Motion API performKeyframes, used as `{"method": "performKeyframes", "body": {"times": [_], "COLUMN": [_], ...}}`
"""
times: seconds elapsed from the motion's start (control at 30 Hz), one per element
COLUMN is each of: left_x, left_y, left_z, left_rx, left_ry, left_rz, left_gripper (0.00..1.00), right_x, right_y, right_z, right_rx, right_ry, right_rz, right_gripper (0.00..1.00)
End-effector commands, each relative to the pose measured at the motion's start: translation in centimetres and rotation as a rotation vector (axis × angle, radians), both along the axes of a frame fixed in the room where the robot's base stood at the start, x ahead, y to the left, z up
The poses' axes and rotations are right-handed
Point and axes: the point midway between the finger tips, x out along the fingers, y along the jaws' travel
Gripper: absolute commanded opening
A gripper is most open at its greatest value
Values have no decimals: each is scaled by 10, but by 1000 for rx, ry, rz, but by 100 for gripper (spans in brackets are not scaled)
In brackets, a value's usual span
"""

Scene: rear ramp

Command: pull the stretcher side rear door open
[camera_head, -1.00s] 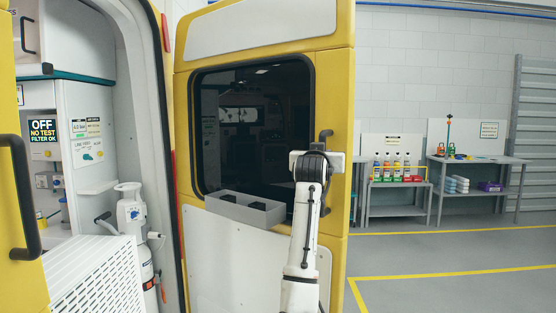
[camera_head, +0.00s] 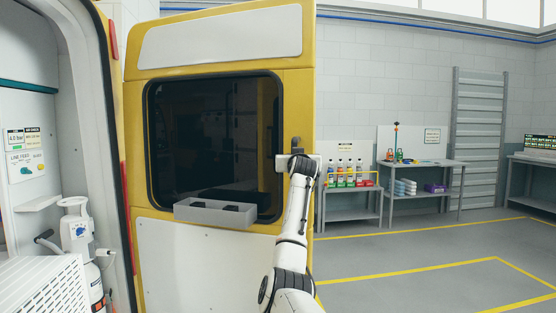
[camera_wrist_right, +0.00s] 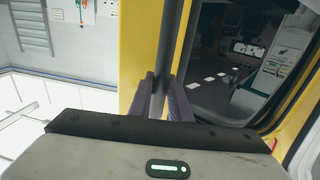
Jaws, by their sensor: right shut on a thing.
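The stretcher side rear door (camera_head: 190,260) is a tall yellow and white panel with a dark window. It stands swung out from the vehicle's opening, with the interior visible to its left. Its dark vertical handle (camera_head: 297,143) is near the door's right edge. My right gripper (camera_head: 297,160) is at this handle in the head view. In the right wrist view the fingers (camera_wrist_right: 160,100) are closed around the handle bar (camera_wrist_right: 158,104), one on each side. The wrist housing hides the bar's lower part. My left gripper is not in view.
A grey tray (camera_head: 228,214) is fixed below the door window (camera_head: 212,140). A cylinder (camera_head: 80,240) stands inside the opening at left. Workbenches (camera_head: 440,165) line the back wall. The floor (camera_head: 400,265) right of the door is open, with yellow lines.

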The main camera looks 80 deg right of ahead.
Motion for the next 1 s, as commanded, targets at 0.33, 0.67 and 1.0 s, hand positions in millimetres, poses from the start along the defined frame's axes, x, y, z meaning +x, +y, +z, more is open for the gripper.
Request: {"method": "performKeyframes", "body": {"times": [0.33,0.67,1.0], "left_x": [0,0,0], "left_y": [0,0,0], "left_z": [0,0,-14], "left_rx": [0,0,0], "left_ry": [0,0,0], "left_rz": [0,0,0], "left_gripper": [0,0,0], "right_x": [0,0,-5], "right_y": [0,0,27], "right_z": [-1,-1,-4], "right_rx": [2,2,-1], "right_ry": [2,1,0], "right_rz": [0,0,0], "right_gripper": [24,36,36]}}
